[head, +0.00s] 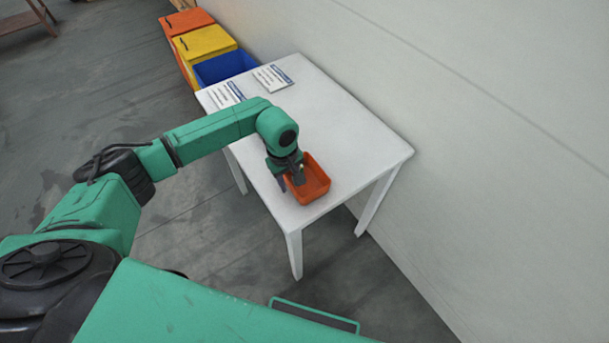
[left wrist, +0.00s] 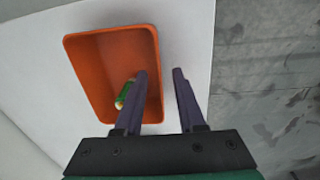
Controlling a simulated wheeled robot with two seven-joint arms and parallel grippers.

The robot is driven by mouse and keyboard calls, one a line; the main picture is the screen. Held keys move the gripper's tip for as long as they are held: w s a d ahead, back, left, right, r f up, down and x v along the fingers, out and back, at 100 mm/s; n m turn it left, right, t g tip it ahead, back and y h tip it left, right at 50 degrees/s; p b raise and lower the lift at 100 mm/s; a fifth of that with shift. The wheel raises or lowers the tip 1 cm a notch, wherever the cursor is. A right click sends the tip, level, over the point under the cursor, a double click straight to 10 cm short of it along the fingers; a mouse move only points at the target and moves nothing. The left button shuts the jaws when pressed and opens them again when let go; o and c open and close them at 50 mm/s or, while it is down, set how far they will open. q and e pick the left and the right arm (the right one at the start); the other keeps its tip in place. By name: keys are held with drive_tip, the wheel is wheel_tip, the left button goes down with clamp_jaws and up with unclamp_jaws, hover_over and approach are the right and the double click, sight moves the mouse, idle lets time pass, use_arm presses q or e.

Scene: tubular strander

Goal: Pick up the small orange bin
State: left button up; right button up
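The small orange bin (head: 315,182) stands upright on the white table (head: 362,150), near its front edge. In the left wrist view the bin (left wrist: 92,65) shows from above, with a small green item (left wrist: 124,94) inside it. My left gripper (head: 291,177) is at the bin's left side. In the left wrist view my left gripper (left wrist: 159,75) is open, one finger over the inside of the bin and the other outside, with the bin's wall between them. I cannot tell whether the fingers touch the wall. My right gripper is not in view.
Two printed sheets (head: 272,78) lie at the table's far end. Orange (head: 187,22), yellow (head: 205,43) and blue (head: 224,67) large bins stand beyond it. A white wall (head: 480,120) runs along the table's right side. The table's right half is clear.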

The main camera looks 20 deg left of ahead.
use_arm(q)
drive_tip(key=shift+f, duration=0.55)
clamp_jaws()
drive_tip(key=shift+r, duration=0.1)
idle(0.9)
